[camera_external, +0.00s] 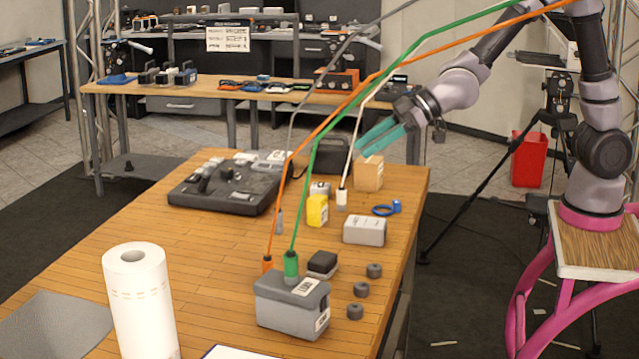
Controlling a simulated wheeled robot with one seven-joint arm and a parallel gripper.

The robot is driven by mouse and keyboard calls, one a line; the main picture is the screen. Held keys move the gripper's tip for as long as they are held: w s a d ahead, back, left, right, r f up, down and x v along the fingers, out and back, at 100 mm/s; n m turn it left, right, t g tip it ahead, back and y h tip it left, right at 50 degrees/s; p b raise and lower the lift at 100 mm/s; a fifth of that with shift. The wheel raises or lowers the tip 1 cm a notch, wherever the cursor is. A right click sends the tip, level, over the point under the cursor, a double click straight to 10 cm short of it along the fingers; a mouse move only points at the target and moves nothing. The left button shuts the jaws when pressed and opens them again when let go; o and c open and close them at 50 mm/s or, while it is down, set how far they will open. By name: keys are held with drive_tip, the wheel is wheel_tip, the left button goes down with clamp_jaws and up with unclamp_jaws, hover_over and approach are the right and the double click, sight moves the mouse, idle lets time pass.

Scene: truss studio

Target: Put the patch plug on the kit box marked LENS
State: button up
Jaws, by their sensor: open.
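Several plugs hang on cables over the wooden table: an orange plug (267,265), a green plug (291,266), a white plug (342,199) and a grey plug (279,222). I cannot tell which is the patch plug. The green plug is at the top of a dark grey box (292,308); the orange one is at its back edge. A lighter grey box (365,231) sits farther right. Both boxes bear labels too small to read, so I cannot tell which says LENS. My gripper (361,148) is open and empty, its teal fingers above the table's far right, over a cardboard box (369,173).
A paper roll (141,300) stands at front left. A yellow item (317,210), blue tape (385,210), a small black block (322,264) and small dark cylinders (361,289) stand around. Cables slant up right past my arm.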

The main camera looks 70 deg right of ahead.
drive_tip(key=s+d+r+m+h, duration=0.1)
drive_tip(key=s+d+r+m, duration=0.1)
drive_tip(key=s+d+r, duration=0.3)
drive_tip(key=s+d+r+m+g+h, duration=0.1)
drive_tip(key=s+d+m, duration=0.15)
drive_tip(key=d, duration=0.35)
drive_tip(key=s+d+r+m+h, duration=0.1)
drive_tip(key=s+d+r, duration=0.2)
drive_tip(key=s+d, duration=0.25)
drive_tip(key=s+d+m+g, duration=0.1)
drive_tip(key=s+d+m, duration=0.1)
drive_tip(key=s, duration=0.6)
drive_tip(key=s+d+m+g, duration=0.1)
drive_tip(key=s+d, duration=0.3)
drive_tip(key=s, duration=0.4)
drive_tip(key=shift+r+m, duration=0.45)
